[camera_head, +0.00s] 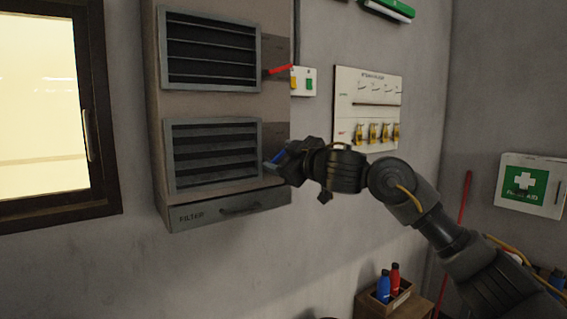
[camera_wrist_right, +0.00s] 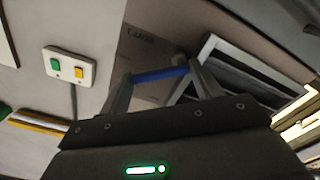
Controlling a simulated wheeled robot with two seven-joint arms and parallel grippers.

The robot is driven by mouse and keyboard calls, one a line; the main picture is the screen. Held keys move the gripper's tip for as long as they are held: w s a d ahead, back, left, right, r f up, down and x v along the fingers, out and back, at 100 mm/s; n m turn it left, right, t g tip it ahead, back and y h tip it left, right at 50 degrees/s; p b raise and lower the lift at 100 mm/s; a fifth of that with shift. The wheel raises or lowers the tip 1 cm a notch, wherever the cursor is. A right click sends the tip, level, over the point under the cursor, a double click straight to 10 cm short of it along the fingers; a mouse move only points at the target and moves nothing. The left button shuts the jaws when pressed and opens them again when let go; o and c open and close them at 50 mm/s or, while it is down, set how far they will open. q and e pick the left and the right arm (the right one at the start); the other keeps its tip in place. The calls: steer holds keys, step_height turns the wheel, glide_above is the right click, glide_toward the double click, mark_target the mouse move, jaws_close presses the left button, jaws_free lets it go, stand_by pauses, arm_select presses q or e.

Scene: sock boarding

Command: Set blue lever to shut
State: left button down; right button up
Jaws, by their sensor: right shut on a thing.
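The blue lever (camera_head: 277,158) is on the right side of the lower louvred vent (camera_head: 216,155) in the head view. It points down and to the left, and its end is partly hidden by my right gripper (camera_head: 285,165). In the right wrist view, the blue lever (camera_wrist_right: 160,75) lies between the two fingers of my right gripper (camera_wrist_right: 162,82), which is shut on it. The lower vent's slats look open, with dark gaps between them. My left gripper is not in view.
A red lever (camera_head: 279,69) is beside the upper vent (camera_head: 211,50). A switch plate (camera_head: 303,81) and a white board with yellow tags (camera_head: 367,108) are on the wall to the right. A filter drawer (camera_head: 230,209) is below the vents.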

steer(key=n+b, duration=0.1)
steer(key=n, duration=0.1)
steer(key=n+b, duration=0.1)
steer(key=n, duration=0.1)
steer(key=a+n+b, duration=0.1)
steer(key=n, duration=0.1)
steer(key=shift+s+r, duration=0.35)
steer(key=shift+s, duration=0.05)
steer(key=shift+s+a+r+n+b, duration=0.15)
steer(key=shift+n+b, duration=0.2)
steer(key=shift+n, duration=0.45)
steer(key=shift+s+a+f+n+b, duration=0.15)
steer(key=shift+n+b, duration=0.15)
steer(key=shift+n, duration=0.5)
steer(key=shift+a+r+n+b, duration=0.15)
steer(key=shift+n+b, duration=0.2)
steer(key=shift+n, duration=0.45)
steer(key=o, duration=1)
steer(key=shift+c, duration=0.2)
steer(key=shift+s+d+b, duration=0.15)
steer(key=shift+s+b, duration=0.1)
steer(key=shift+b, duration=0.05)
steer(key=b+v, duration=0.5)
steer(key=v, duration=0.5)
steer(key=shift+s, duration=0.15)
